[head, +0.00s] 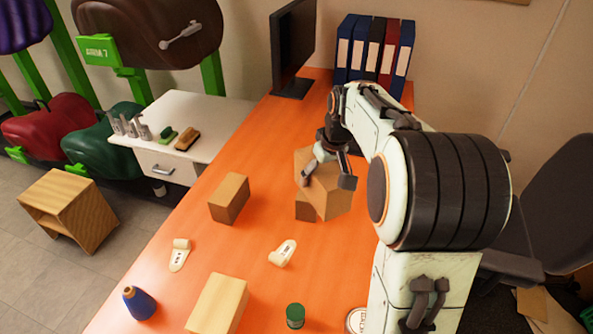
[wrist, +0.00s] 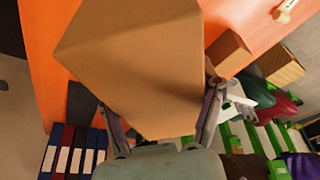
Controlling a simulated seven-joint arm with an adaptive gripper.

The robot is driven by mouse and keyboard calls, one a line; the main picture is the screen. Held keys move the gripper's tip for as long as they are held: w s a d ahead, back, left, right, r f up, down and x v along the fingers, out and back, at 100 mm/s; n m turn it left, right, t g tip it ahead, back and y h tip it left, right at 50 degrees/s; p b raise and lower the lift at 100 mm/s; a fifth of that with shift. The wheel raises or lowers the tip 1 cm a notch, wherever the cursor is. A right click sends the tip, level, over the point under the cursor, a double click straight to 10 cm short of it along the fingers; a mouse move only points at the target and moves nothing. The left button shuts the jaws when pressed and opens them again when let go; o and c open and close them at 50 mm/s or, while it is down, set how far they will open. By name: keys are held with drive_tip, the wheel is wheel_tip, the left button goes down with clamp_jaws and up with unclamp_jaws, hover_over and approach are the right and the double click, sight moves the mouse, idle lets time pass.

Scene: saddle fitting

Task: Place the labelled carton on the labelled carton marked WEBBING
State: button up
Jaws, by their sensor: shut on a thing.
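My gripper (head: 327,178) is shut on a brown carton (head: 334,200) and holds it tilted over the orange table. In the wrist view the same carton (wrist: 140,65) fills the middle between the two fingers (wrist: 165,118). A smaller brown block (head: 305,208) shows just below the held carton and is partly hidden by it; I cannot tell whether they touch. Another brown carton (head: 229,198) stands on the table to the left, and also shows in the wrist view (wrist: 228,55). I can read no label or the word WEBBING on any carton.
A pale block (head: 218,304), a blue bottle (head: 139,302), a green tin (head: 295,316) and two cream tagged pieces (head: 283,253) (head: 180,254) are on the near table. A monitor (head: 293,45) and binders (head: 375,47) stand at the back. Table left of the held carton is partly clear.

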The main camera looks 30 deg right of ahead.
drive_tip(key=w+d+f, duration=0.1)
drive_tip(key=w+f, duration=0.2)
drive_tip(key=w, duration=0.1)
drive_tip(key=w+d+f, duration=0.2)
drive_tip(key=w+f, duration=0.2)
drive_tip(key=w, duration=0.1)
drive_tip(key=w+d+f, duration=0.1)
drive_tip(key=w+f, duration=0.3)
drive_tip(key=shift+w+d, duration=0.15)
drive_tip(key=shift+d, duration=0.2)
drive_tip(key=shift+f, duration=1.4)
drive_tip(key=o, duration=1.2)
drive_tip(key=shift+f, duration=0.15)
drive_tip(key=shift+o, duration=0.2)
